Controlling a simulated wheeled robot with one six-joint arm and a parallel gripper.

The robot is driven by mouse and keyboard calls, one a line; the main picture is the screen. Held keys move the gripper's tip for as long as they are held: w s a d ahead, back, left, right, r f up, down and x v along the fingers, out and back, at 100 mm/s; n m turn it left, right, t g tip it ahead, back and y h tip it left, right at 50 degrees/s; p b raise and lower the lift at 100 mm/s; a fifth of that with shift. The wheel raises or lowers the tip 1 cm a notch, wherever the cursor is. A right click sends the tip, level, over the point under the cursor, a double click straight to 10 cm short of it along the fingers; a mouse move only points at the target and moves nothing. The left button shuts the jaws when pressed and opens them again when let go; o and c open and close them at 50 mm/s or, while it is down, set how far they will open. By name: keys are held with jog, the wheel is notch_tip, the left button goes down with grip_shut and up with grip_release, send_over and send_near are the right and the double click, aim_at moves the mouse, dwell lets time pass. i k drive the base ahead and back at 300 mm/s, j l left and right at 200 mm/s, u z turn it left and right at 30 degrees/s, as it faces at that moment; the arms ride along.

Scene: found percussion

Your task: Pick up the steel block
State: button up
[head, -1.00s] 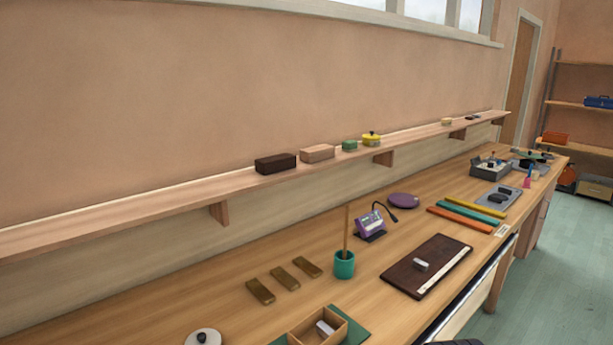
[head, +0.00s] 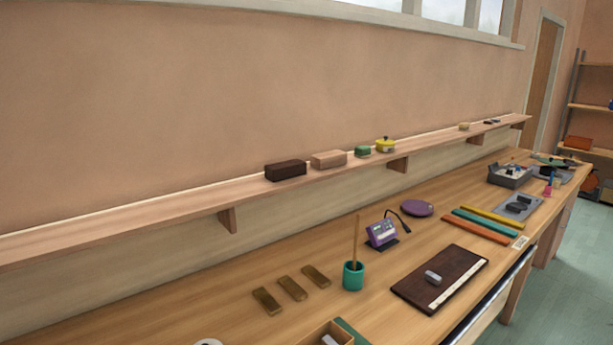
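A small grey block (head: 433,277) lies on a dark brown board (head: 462,262) at the right of the bench; it could be the steel block. Another pale grey block (head: 329,340) sits inside an open wooden box (head: 316,333), cut off by the bottom edge of the head view. I cannot tell from its look which of the two is steel. My gripper is not in view.
The wooden bench (head: 215,305) also holds several brass bars (head: 292,288), a teal cup (head: 353,276) with a stick, a purple device (head: 382,234), coloured bars (head: 480,226) and a grey tray (head: 518,207). A wall shelf (head: 130,225) with blocks runs above.

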aim_at(432, 277)
jog(key=k+j+u, duration=0.1)
jog(key=j, duration=0.15)
jog(key=k+j+u, duration=0.1)
jog(key=j, duration=0.15)
jog(key=i+l+z, duration=0.35)
jog(key=i+l, duration=0.2)
jog(key=l, duration=0.35)
jog(key=i+l+z, duration=0.35)
jog(key=i+l, duration=0.3)
jog(key=l, duration=0.15)
